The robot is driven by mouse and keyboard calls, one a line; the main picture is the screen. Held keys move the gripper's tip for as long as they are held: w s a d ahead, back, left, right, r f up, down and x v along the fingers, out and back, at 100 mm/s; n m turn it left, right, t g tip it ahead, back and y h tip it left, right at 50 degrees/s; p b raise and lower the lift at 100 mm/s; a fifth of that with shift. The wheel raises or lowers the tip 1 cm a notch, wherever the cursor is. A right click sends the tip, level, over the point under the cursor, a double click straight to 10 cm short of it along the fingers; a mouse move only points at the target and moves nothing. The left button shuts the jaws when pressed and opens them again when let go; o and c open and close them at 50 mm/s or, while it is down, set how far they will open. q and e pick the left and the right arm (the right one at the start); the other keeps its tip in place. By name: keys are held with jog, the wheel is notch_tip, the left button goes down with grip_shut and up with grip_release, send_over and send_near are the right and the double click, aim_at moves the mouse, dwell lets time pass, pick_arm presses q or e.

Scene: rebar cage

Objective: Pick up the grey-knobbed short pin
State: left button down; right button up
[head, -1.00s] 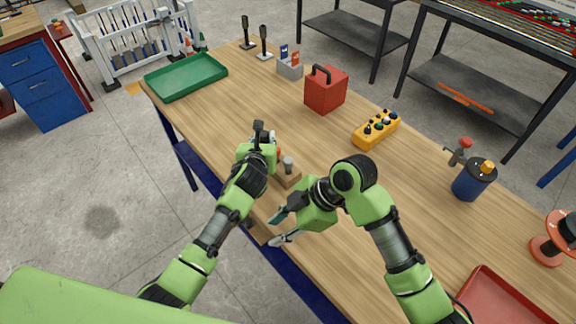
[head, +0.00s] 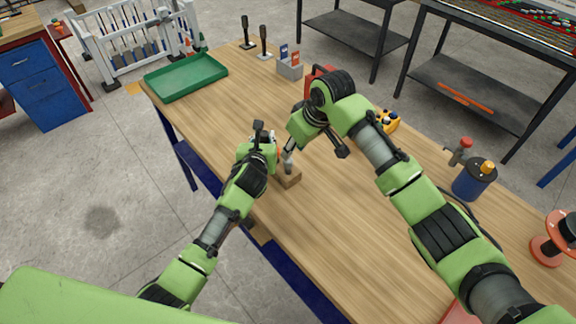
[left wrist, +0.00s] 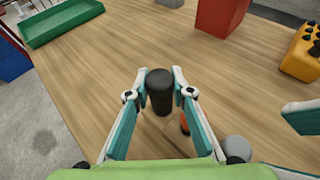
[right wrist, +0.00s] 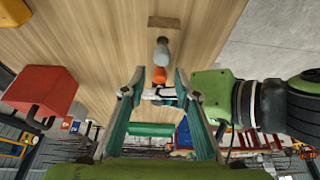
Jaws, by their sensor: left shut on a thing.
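The grey-knobbed short pin (head: 288,166) stands upright at a small wooden block (head: 290,179). Its knob also shows in the left wrist view (left wrist: 237,148) and right wrist view (right wrist: 162,50). An orange-knobbed piece (right wrist: 158,75) is beside it, partly hidden in the left wrist view. My left gripper (left wrist: 159,88) is shut on a black-knobbed piece (left wrist: 160,95), beside the grey and orange knobs. My right gripper (right wrist: 160,80) has its fingers apart, with nothing held between them. It is close to the grey knob, on its far side in the head view.
A green tray (head: 186,76) lies at the table's far left. A grey holder (head: 290,68) stands behind my arms. My right arm partly covers a red box (head: 318,72) and a yellow block with knobs (head: 388,121). The wooden table (head: 330,220) is clear in front.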

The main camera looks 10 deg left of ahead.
aim_at(289, 161)
jog(key=shift+x, duration=1.25)
jog(key=x, duration=0.3)
jog(key=shift+s+f, duration=0.25)
jog(key=shift+x, duration=0.85)
jog(key=shift+r, duration=0.1)
grip_shut()
